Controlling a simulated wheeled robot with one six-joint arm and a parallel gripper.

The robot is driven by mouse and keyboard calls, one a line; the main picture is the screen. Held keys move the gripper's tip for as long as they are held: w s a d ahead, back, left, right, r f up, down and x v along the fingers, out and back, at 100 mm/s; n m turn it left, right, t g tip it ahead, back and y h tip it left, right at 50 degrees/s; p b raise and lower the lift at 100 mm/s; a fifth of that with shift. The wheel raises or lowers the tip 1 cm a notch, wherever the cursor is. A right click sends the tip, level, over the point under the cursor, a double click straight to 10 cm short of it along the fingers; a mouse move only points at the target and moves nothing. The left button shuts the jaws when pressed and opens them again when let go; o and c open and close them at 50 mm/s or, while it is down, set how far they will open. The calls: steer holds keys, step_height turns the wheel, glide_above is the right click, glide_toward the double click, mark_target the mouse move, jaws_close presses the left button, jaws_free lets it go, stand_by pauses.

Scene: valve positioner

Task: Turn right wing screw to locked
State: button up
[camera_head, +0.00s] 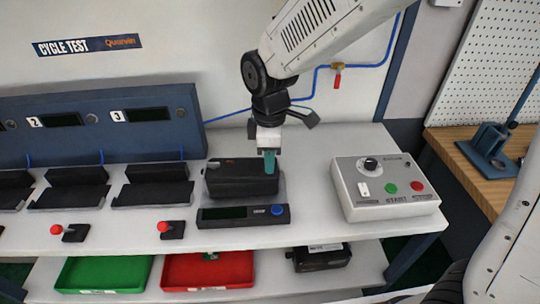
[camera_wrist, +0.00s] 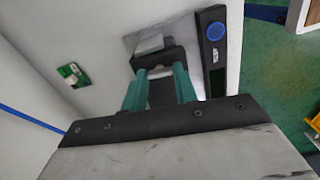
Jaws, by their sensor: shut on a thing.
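The black valve positioner (camera_head: 236,178) lies flat on a scale-like stand (camera_head: 243,215) on the white bench. A small pale piece, perhaps the left wing screw (camera_head: 213,164), shows at the positioner's left end. My gripper (camera_head: 270,162) points down at the positioner's right end, its teal fingers at the top surface. The wrist view shows both fingers of my gripper (camera_wrist: 160,85) a little apart, with the dark end of the positioner (camera_wrist: 172,58) beyond and between them. The right wing screw is hidden by the fingers, so its angle cannot be told.
A grey control box (camera_head: 385,188) with a black knob and green and red buttons stands to the right. Black cradles (camera_head: 152,194) stand to the left. Green (camera_head: 105,274) and red (camera_head: 208,271) trays sit on the lower shelf. The bench is clear between the stand and control box.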

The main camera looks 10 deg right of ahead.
steer(key=m, duration=0.8)
steer(key=shift+m, duration=0.4)
steer(key=m, duration=0.4)
steer(key=shift+m, duration=2.2)
steer(key=shift+w, duration=0.1)
steer(key=o, duration=1)
steer(key=shift+r, duration=0.15)
